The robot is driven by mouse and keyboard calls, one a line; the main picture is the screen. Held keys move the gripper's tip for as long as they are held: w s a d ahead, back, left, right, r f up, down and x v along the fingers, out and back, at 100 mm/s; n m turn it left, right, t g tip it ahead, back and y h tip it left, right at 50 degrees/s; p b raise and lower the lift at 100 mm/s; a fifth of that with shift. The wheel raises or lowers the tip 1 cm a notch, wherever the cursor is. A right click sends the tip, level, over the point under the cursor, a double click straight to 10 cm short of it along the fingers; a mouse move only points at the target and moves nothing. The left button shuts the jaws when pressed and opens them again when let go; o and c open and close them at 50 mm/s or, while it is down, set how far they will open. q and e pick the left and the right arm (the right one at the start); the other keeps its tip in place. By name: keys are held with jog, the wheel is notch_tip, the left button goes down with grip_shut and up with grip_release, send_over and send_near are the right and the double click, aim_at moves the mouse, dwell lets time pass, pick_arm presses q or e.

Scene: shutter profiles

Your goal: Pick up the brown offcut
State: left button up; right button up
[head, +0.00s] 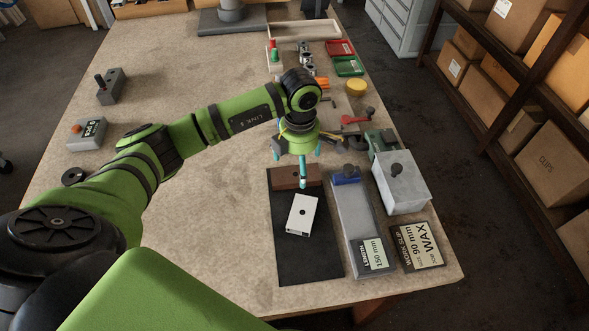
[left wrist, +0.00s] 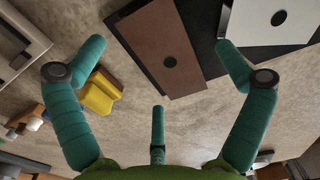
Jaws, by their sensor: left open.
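The brown offcut (head: 287,183) is a flat brown block with a dark round mark, lying at the far end of a black mat (head: 308,262). It shows larger in the left wrist view (left wrist: 150,35), partly cut off by the top edge. My left gripper (head: 302,170) is open and empty, its teal fingers spread above the far side of the offcut. In the left wrist view the gripper (left wrist: 160,66) has its fingers spread around the offcut's near end; I cannot tell the height gap. My right gripper is not in view.
A white block (head: 302,214) with a dark mark lies on the mat near the offcut. A long grey block (head: 358,215) with a label and a grey box (head: 401,183) stand to the right. Tools and small parts clutter the far right. The table's left middle is clear.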

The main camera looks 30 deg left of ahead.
pick_arm(q)
jog(key=shift+a+f, duration=0.2)
jog(key=shift+f, duration=1)
jog(key=c, duration=1.2)
jog(key=shift+c, duration=0.2)
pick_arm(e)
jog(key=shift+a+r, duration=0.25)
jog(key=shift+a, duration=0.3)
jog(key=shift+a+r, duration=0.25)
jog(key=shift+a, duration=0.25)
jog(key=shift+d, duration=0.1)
